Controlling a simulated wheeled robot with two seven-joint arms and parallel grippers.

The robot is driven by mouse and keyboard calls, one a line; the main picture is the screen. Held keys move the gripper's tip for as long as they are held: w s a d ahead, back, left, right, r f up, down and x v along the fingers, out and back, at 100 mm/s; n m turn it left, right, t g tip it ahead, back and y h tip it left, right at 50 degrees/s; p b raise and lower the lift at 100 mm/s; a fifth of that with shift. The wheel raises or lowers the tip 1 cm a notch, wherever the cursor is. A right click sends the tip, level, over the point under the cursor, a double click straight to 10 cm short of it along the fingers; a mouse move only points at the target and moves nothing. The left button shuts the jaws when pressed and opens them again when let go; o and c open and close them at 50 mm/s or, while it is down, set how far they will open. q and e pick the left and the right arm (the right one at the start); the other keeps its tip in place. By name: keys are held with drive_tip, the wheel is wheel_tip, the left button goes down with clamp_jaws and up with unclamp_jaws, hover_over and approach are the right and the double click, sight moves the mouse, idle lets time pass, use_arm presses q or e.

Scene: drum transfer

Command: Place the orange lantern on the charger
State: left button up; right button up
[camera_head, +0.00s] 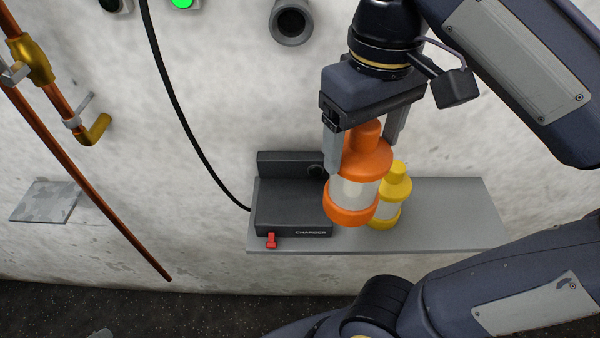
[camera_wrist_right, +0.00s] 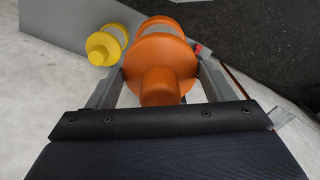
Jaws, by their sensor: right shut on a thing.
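The orange lantern (camera_head: 352,190) has an orange top and base with a pale band between them. My right gripper (camera_head: 364,138) is shut on its upper part from above. The lantern is in front of the shelf, just right of the charger, and tilts slightly; I cannot tell whether its base touches anything. The wrist view shows the orange lantern (camera_wrist_right: 160,65) between the fingers of my right gripper (camera_wrist_right: 158,82). The charger (camera_head: 290,205) is a dark box with a raised back and a red switch (camera_head: 271,241), on the shelf's left end. My left gripper is not in view.
A yellow lantern (camera_head: 393,196) stands on the grey shelf (camera_head: 455,215), close behind and right of the orange one; it also shows in the wrist view (camera_wrist_right: 104,46). The shelf's right part is bare. A black cable (camera_head: 185,115) and copper pipes (camera_head: 85,180) run along the left wall.

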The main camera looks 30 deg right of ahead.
drive_tip(key=w+f+b, duration=0.1)
drive_tip(key=w+a+f+b, duration=0.1)
drive_tip(key=w, duration=0.1)
drive_tip(key=shift+w+a+f, duration=0.1)
drive_tip(key=shift+w+f, duration=0.05)
drive_tip(key=shift+w, duration=0.1)
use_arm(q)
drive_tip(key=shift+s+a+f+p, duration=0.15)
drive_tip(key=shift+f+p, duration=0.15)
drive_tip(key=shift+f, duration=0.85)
use_arm(e)
drive_tip(key=w+a+f, duration=0.1)
drive_tip(key=w+f, duration=0.8)
drive_tip(key=f, duration=0.1)
drive_tip(key=shift+w+a+f, duration=0.15)
drive_tip(key=shift+w+a, duration=0.05)
drive_tip(key=shift+a, duration=0.15)
drive_tip(key=shift+f, duration=0.1)
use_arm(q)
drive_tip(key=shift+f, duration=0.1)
use_arm(e)
drive_tip(key=o, duration=1.6)
drive_tip(key=shift+f, duration=0.1)
drive_tip(key=shift+o, duration=0.2)
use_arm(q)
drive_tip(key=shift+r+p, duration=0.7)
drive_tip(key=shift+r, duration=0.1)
use_arm(e)
wheel_tip(320, 180, up, 12)
drive_tip(key=shift+r, duration=0.2)
